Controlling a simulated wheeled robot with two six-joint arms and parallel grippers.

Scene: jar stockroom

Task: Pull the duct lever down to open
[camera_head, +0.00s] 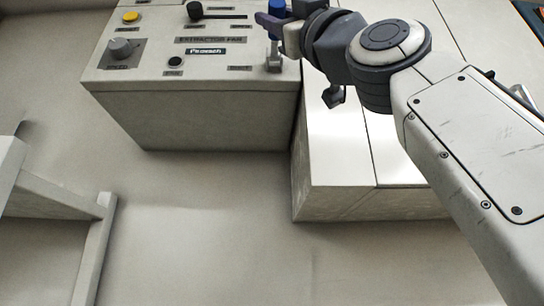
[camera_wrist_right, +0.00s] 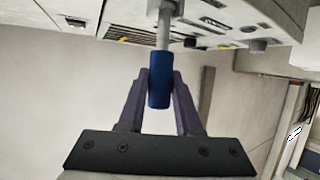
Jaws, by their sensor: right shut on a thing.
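The duct lever has a blue grip (camera_head: 277,7) on a grey metal stem, at the right end of the extractor panel (camera_head: 222,82) in the head view. In the right wrist view the blue grip (camera_wrist_right: 159,90) sits between the fingers of my right gripper (camera_wrist_right: 160,98), with the pale stem running up to the panel. My right gripper (camera_head: 276,22) is shut on the blue grip. The top of the lever is cut off by the head view's upper edge. My left gripper is not in view.
The panel also carries a yellow button (camera_head: 131,17), a grey speed knob (camera_head: 121,48), a small black knob (camera_head: 175,62) and a black-knobbed slider (camera_head: 195,10). A white cabinet (camera_head: 335,150) stands right of the panel, under my right arm.

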